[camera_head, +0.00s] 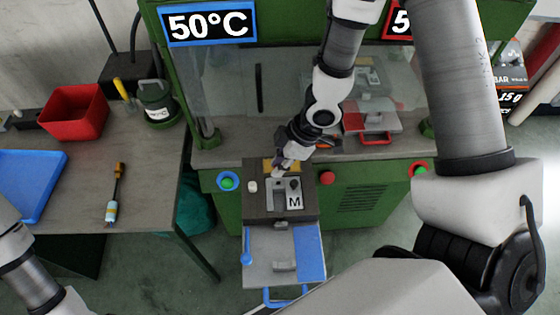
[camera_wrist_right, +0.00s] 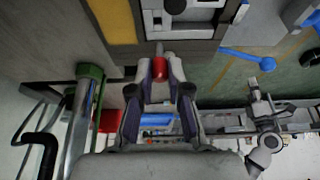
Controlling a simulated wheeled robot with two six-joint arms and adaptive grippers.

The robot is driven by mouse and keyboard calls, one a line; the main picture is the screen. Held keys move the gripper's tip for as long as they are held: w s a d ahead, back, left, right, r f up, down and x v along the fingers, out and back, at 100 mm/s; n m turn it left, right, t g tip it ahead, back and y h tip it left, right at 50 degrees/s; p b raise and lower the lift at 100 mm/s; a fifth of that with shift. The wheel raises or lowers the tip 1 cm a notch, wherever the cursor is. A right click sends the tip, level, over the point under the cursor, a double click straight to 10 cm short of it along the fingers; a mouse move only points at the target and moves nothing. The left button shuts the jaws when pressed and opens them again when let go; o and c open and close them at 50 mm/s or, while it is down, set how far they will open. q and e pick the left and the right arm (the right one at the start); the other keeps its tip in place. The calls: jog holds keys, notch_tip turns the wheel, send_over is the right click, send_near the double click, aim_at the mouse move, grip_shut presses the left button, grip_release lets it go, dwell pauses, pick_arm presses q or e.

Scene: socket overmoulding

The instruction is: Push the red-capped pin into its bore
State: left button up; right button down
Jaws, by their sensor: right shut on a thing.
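My right gripper (camera_head: 280,171) is shut on the red-capped pin. It also shows in the right wrist view (camera_wrist_right: 160,72). The red cap (camera_wrist_right: 159,68) sits between the fingertips, and a short pale shank (camera_wrist_right: 159,48) points towards the mould plate. The dark mould block (camera_head: 252,213) carries a grey insert marked M (camera_head: 294,202), a white round knob and a dark round knob.
A green press (camera_head: 355,190) with a clear guard stands behind the block. A drawer plate (camera_head: 270,245) with blue handles is in front. On the left table are a red bin (camera_head: 75,112), a blue tray (camera_head: 30,182) and a screwdriver-like tool (camera_head: 115,193).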

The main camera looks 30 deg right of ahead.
aim_at(275, 183)
jog(key=f+b, duration=0.1)
jog(key=f, duration=0.2)
jog(key=shift+d+b, duration=0.3)
jog(key=shift+b, duration=0.1)
jog(key=shift+a+f+b, duration=0.15)
jog(key=shift+f+b, duration=1)
jog(key=shift+f, duration=0.1)
jog(key=c, duration=1)
grip_release()
jog(key=shift+c, duration=0.2)
